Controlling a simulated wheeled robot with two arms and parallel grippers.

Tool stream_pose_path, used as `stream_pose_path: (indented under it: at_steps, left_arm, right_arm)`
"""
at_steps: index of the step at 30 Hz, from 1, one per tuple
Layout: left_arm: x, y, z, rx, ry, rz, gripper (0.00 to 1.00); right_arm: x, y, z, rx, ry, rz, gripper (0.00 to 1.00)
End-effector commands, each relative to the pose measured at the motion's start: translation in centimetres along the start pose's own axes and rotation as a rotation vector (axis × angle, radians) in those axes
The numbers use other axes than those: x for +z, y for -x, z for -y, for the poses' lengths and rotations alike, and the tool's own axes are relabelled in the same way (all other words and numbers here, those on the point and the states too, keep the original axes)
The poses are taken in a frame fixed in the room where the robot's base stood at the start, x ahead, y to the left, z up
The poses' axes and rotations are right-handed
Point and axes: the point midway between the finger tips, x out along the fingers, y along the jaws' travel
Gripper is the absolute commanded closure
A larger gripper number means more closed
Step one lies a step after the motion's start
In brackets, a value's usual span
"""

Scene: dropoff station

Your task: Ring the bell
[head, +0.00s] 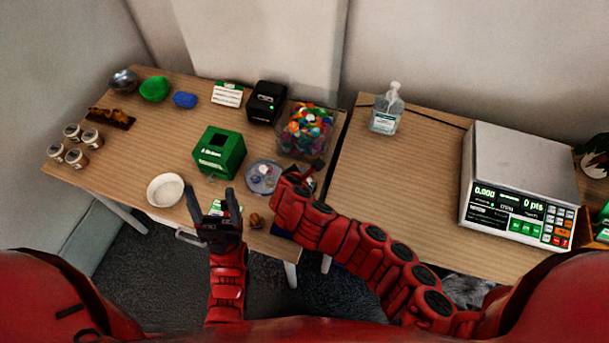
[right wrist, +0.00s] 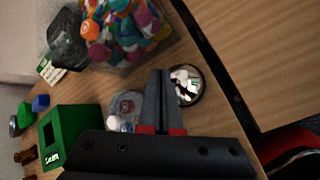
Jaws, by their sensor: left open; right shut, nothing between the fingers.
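A round shiny thing with a dark rim, which looks like the bell (right wrist: 187,85), lies on the table just right of my right gripper's fingertips in the right wrist view. In the head view the bell (head: 309,184) is mostly hidden by my right gripper (head: 318,165). The right gripper's fingers (right wrist: 162,76) are shut with nothing between them. They are close to the bell; I cannot tell whether they touch it. My left gripper (head: 210,196) is open and empty at the front of the left table, between the white bowl and a small green-and-white card.
The left table (head: 165,125) holds a green box (head: 219,152), a clear bin of colourful items (head: 306,130), a round clear dish (head: 263,177), a white bowl (head: 165,190) and several jars. The right table has a sanitizer bottle (head: 387,108) and a scale (head: 520,185); its left part is clear.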

Motion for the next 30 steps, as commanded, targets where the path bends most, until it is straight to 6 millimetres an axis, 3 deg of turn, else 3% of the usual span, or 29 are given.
stream_pose_path:
  at_steps: [30]
  left_arm:
    - [0.2, 1.0, -0.1, 0.0, 0.0, 0.0, 0.29]
  right_arm:
    - [-0.5, -0.6, 0.5, 0.0, 0.0, 0.0, 1.0]
